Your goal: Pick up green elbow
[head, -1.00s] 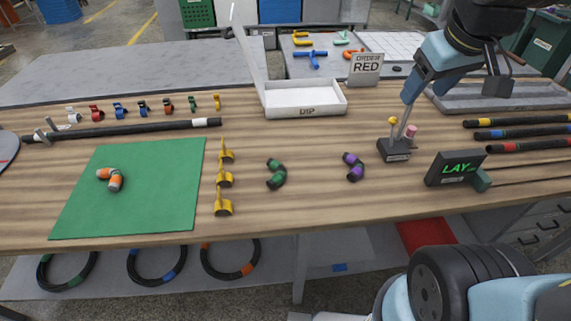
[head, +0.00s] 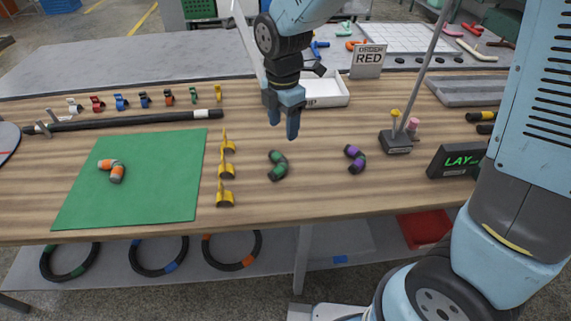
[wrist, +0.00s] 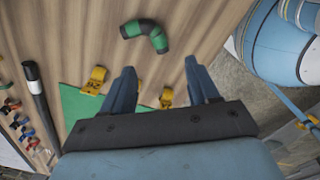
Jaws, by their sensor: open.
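The green elbow (head: 278,165), black with green bands, lies on the wooden table right of the yellow clips. It also shows in the wrist view (wrist: 146,34), beyond my fingertips near the top edge. My gripper (head: 284,130) is above the table, behind the green elbow in the head view, pointing down. In the wrist view my gripper (wrist: 160,78) has its two fingers wide apart with nothing between them. The green elbow is not touched by it.
A purple-banded elbow (head: 355,158) lies to the right. Yellow clips (head: 226,170) stand in a row to the left, by the green mat (head: 90,215) with an orange elbow (head: 113,169). A post on a black base (head: 396,142) and a LAY display (head: 456,160) stand at right.

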